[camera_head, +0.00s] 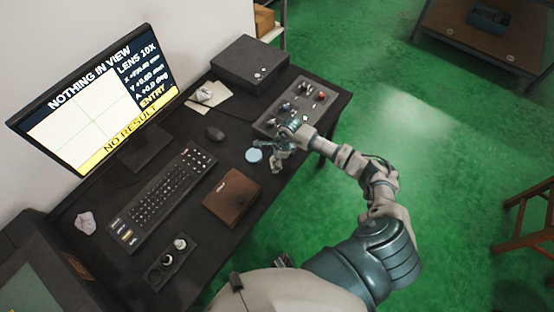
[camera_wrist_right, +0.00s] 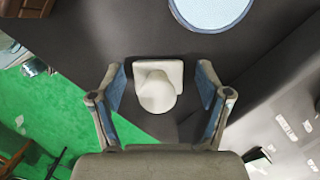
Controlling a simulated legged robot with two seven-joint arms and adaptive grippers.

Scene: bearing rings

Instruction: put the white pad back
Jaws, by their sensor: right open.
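A small white piece, which looks like the white pad (camera_wrist_right: 158,88), has a squarish back and a rounded front. In the right wrist view it lies between the two fingers of my right gripper (camera_wrist_right: 160,98), with a gap on each side. The right gripper (camera_head: 278,158) is open, low over the right part of the dark desk (camera_head: 222,155). In the head view the gripper largely hides the piece. A pale blue disc (camera_head: 254,155) lies just left of the gripper; it also shows in the right wrist view (camera_wrist_right: 210,8). My left gripper is not in view.
A brown case (camera_head: 232,196) lies in front of the gripper. A tray of small parts (camera_head: 292,102) is behind it. A dark holder (camera_head: 160,275) with a whitish piece (camera_head: 180,243), keyboard (camera_head: 160,194), mouse (camera_head: 215,133), monitor (camera_head: 95,95) and black box (camera_head: 250,65) occupy the desk.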

